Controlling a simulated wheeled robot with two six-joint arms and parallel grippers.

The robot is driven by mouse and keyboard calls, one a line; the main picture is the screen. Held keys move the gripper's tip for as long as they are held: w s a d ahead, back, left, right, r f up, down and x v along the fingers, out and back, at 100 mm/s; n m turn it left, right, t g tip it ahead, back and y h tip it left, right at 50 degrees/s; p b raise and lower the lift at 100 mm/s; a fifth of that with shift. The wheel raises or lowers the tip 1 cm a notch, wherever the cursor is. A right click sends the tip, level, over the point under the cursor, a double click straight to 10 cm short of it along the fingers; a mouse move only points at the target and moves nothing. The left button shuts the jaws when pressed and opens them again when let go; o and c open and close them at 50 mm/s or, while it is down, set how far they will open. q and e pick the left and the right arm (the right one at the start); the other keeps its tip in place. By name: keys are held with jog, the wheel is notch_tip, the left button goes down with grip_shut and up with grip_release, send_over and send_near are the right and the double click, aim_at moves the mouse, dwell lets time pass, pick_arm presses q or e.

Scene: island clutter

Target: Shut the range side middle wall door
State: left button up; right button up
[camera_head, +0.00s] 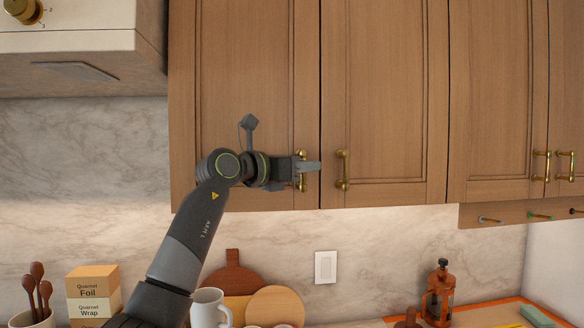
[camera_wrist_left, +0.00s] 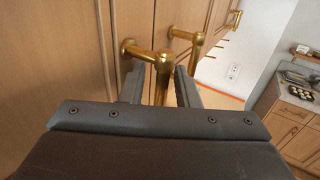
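A row of wooden wall doors hangs above the backsplash in the head view. The door beside the range hood (camera_head: 235,80) looks flush or nearly flush with its neighbour (camera_head: 385,90); I see no clear gap. It has an upright brass handle (camera_head: 301,180) near its lower right edge, partly hidden by my left gripper (camera_head: 312,166). In the left wrist view this brass handle (camera_wrist_left: 162,80) stands between the two fingers of my left gripper (camera_wrist_left: 160,88). The fingers are apart, with narrow gaps beside the handle. My right gripper is in neither view.
The neighbouring door's handle (camera_head: 342,170) is close to the right. The range hood (camera_head: 80,45) is at upper left.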

pick_arm(q)
jog(key=shift+s+a+f, duration=0.1)
jog(key=shift+a, duration=0.1)
jog(key=b+v, duration=0.8)
jog(key=v, duration=0.9)
